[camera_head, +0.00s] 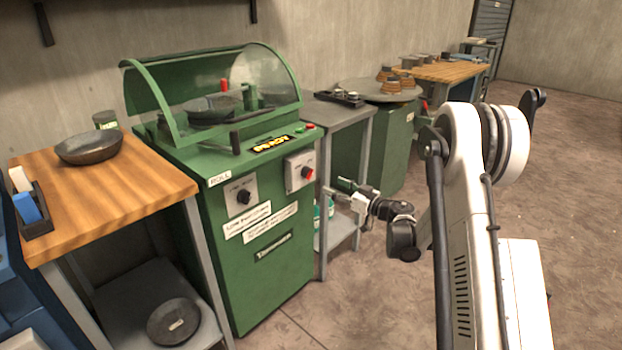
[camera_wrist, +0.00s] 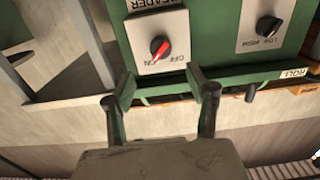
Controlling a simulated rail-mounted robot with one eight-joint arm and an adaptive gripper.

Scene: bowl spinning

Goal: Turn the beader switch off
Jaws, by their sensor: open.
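The beader switch is a dark knob with a red pointer on a pale square plate on the front of the green machine, at the right of its face (camera_head: 307,172). In the wrist view, which is upside down, the switch (camera_wrist: 160,48) lies ahead of my fingers. Its pointer slants to the lower left, toward what looks like the ON lettering; the small letters are hard to read. My gripper (camera_head: 338,188) is just right of the switch in the head view. Its two fingers are apart and empty, with the gap (camera_wrist: 160,94) below the switch plate, not touching the knob.
A second plate with a black knob (camera_head: 243,196) sits left of the switch; it also shows in the wrist view (camera_wrist: 267,27). A wooden-top table (camera_head: 150,190) stands left and a grey side table (camera_head: 340,110) right. Open floor (camera_head: 380,300) lies in front of the machine.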

